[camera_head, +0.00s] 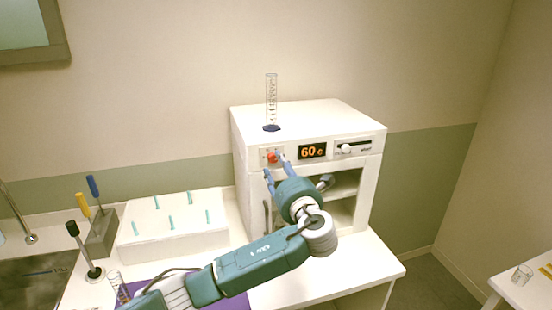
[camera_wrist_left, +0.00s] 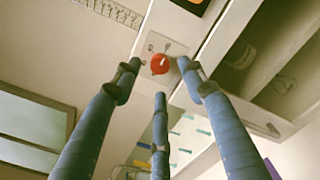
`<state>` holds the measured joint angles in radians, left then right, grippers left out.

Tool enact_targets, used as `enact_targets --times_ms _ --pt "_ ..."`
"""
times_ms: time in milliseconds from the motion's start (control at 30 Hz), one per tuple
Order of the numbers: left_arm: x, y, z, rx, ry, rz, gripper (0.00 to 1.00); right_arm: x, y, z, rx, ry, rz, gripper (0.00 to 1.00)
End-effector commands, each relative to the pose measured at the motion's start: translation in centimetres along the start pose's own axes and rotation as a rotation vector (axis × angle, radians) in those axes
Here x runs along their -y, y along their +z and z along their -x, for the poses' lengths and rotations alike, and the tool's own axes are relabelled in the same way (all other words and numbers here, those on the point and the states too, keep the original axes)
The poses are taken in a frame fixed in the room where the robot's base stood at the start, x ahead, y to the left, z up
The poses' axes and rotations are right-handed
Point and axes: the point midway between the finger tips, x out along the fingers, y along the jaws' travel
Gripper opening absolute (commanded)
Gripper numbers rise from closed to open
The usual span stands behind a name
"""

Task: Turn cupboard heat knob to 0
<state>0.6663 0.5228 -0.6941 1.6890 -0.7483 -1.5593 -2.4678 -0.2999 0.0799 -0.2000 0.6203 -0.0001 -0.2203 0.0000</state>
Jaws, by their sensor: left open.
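The white cupboard (camera_head: 246,133) stands on the white counter, with a display (camera_head: 312,151) reading 60 c on its upper front. The red heat knob (camera_head: 272,157) is left of the display. In the left wrist view the red knob (camera_wrist_left: 160,64) carries a pale pointer mark. My left gripper (camera_head: 276,166) is open at the knob, its blue fingers spread to either side. In the left wrist view its fingers (camera_wrist_left: 160,80) surround the knob with visible gaps, and I see no contact. My right gripper is in no view.
A graduated cylinder (camera_head: 271,103) stands on the cupboard's top. A white slider (camera_head: 347,148) is right of the display. The cupboard's open front shows shelves (camera_head: 343,190). A white rack with teal pegs (camera_head: 135,240), a tool holder (camera_head: 101,236) and a sink (camera_head: 30,284) are to the left.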

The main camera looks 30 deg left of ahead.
Motion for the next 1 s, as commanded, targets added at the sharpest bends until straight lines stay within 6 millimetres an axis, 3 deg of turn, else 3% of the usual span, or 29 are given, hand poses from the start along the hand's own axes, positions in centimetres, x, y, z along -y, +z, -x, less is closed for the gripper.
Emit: enact_targets --times_ms 200,567,633,800,1000 --pt "-0.1 0.1 -2.8 -0.002 0.000 -0.002 0.42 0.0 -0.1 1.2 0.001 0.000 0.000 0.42" --pt "0.1 -0.1 -3.5 -0.001 -0.002 0.001 0.42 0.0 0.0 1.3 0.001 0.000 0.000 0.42" --pt "0.1 -0.1 -3.5 -0.001 -0.002 0.001 0.34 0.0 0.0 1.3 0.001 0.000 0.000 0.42" --pt "0.1 -0.1 -3.5 -0.001 -0.002 0.001 0.00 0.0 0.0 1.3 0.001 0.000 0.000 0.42" --pt "0.1 -0.2 -3.5 -0.002 -0.003 0.005 0.00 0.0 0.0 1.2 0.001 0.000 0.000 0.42"
